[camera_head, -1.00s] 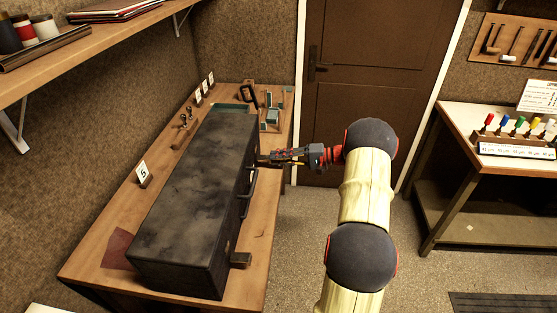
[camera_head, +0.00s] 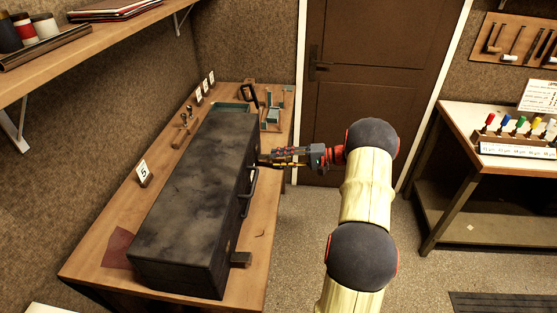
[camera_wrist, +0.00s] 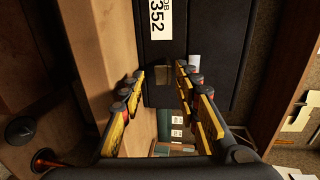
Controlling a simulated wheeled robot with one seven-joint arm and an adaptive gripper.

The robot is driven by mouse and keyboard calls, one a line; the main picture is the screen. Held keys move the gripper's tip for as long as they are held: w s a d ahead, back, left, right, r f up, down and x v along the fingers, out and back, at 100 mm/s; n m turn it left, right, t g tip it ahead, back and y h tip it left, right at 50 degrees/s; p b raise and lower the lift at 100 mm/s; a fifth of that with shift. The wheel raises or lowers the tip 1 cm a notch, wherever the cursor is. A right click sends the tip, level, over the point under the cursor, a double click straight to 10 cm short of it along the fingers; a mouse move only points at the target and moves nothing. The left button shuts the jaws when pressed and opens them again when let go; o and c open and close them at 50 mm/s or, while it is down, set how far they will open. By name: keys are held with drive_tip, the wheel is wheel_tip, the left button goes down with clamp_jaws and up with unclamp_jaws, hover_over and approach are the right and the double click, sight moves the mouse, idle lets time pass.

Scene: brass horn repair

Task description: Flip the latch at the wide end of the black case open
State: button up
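The long black case (camera_head: 195,195) lies shut on the wooden workbench, its handle (camera_head: 250,192) on the right-hand side. My gripper (camera_head: 263,161) is at that side, beyond the handle and close to the case's far end. In the wrist view my gripper (camera_wrist: 160,72) has its two fingers apart with nothing held between them. The dark case wall (camera_wrist: 215,25) is in front of the fingertips. A small pale grey piece (camera_wrist: 194,61), possibly the latch, sits on it beside the right fingertip. In the head view, my fingers hide the latch area.
A white job label (camera_wrist: 160,18) is on the case. A small dark block (camera_head: 240,259) is on the bench by the near end. The floor right of the bench is clear.

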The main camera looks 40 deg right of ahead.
drive_tip(key=v, duration=1.1)
drive_tip(key=shift+s, duration=0.2)
drive_tip(key=shift+d, duration=0.15)
